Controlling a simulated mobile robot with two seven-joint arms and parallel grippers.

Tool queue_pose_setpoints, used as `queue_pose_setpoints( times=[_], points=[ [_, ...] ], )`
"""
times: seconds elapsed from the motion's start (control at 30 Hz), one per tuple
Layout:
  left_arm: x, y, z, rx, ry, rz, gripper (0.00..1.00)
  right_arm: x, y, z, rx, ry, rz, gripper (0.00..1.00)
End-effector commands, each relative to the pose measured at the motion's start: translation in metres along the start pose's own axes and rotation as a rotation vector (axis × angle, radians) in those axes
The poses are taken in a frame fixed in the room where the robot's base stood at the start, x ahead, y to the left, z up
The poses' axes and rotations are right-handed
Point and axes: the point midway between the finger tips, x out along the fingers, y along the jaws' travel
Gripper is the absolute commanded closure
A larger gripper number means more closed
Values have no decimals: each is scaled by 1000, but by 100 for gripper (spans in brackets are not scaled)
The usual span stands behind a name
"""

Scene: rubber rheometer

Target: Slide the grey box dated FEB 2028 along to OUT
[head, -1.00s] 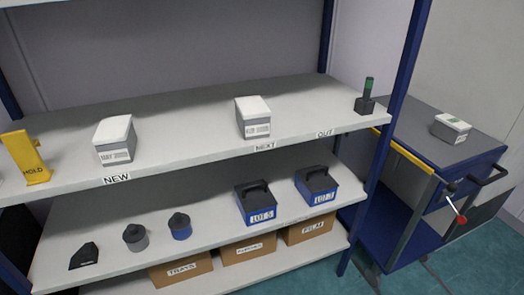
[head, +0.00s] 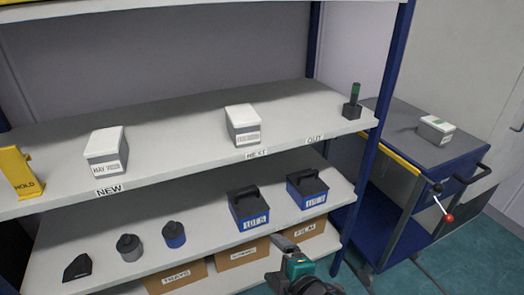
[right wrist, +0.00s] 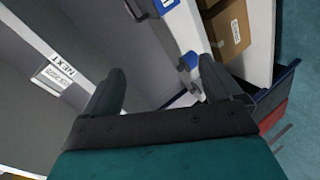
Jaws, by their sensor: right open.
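A grey box with a white top (head: 242,112) stands on the upper shelf behind the NEXT label (head: 257,154); its date is too small to read in the head view. A similar box (head: 106,140) stands behind the NEW label (head: 109,190), and its tag seems to start with MAY. The OUT label (head: 315,139) is on the shelf edge further right. My right gripper (head: 284,244) is low in front of the shelves, below the NEXT box and apart from it. In the right wrist view its fingers (right wrist: 163,88) are open and empty. My left gripper is out of view.
A dark device with a green top (head: 352,104) stands at the shelf's right end, near OUT. A yellow HOLD stand (head: 20,172) is at the left. Blue lot bins (head: 248,206) fill part of the lower shelf. The shelf between NEXT and OUT is clear.

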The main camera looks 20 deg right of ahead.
Motion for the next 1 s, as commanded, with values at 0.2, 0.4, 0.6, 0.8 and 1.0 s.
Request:
queue_pose_setpoints(
  times=[0.2,0.4,0.6,0.8,1.0],
  points=[
    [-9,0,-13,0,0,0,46,30,100,-21,-804,-76,171,0],
    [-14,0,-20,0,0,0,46,42,179,-37,-1431,-244,271,0],
    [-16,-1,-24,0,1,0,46,44,223,-47,-1776,-382,299,0],
    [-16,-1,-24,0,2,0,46,44,231,-49,-1860,-419,299,0],
    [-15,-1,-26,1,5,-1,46,44,231,-48,-1857,-418,299,0]
  ],
)
